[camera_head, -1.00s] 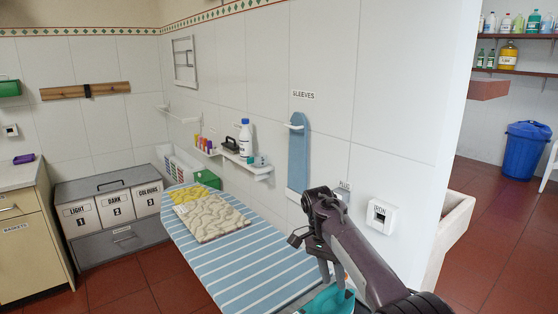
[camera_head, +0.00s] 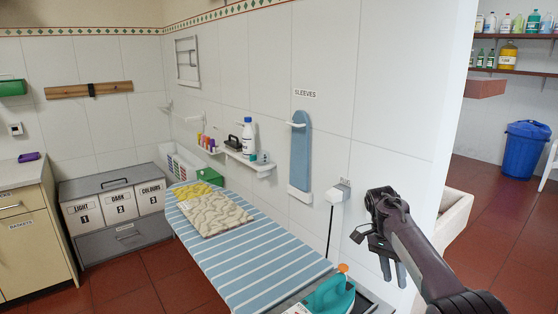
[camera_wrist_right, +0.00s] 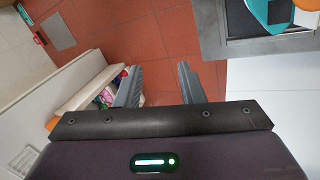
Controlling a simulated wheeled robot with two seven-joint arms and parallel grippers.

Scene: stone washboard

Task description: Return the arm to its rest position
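My right gripper (camera_head: 394,268) hangs on the right side of the head view, in front of the white wall and clear of the board. The right wrist view shows its two fingers (camera_wrist_right: 158,84) spread apart with nothing between them but red floor. My right arm comes in from the lower right corner. The teal iron (camera_head: 332,295) rests at the near end of the striped ironing board (camera_head: 262,262), left of the gripper and apart from it. The iron also shows partly in the right wrist view (camera_wrist_right: 258,12). My left gripper is not in view.
A pale stone basin (camera_head: 456,214) stands behind my right arm. Folded cloths (camera_head: 214,212) lie on the board's far end. Red floor is open at right, near a blue bin (camera_head: 526,150).

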